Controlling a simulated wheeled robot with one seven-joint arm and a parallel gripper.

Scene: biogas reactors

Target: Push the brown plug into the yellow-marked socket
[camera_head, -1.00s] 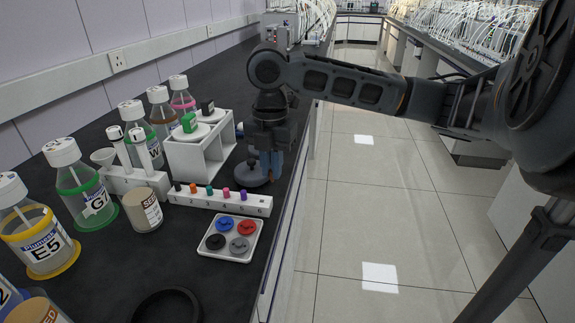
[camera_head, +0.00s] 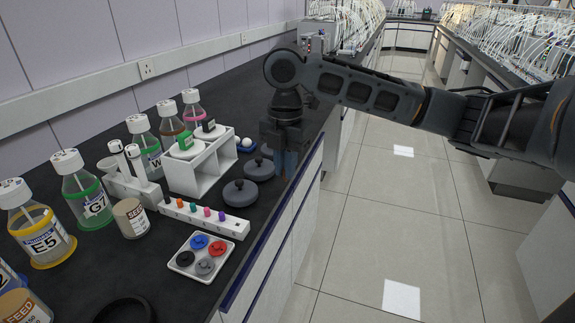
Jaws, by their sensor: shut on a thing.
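My gripper (camera_head: 284,172) points down over the front edge of the dark bench, right of two dark round lids. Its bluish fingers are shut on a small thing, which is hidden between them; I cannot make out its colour. No brown plug shows elsewhere. A white rack (camera_head: 203,217) numbered along its front holds black, orange, teal, pink and purple plugs; its right end position looks empty. I cannot make out a yellow-marked socket; the only clear yellow is the ring on the E5 bottle (camera_head: 42,232).
The dark lids (camera_head: 240,193) lie between the rack and my gripper. A white tray (camera_head: 181,267) holds blue, red, black and grey knobs. A white stand (camera_head: 199,178) and several bottles line the wall side. The floor right of the bench is clear.

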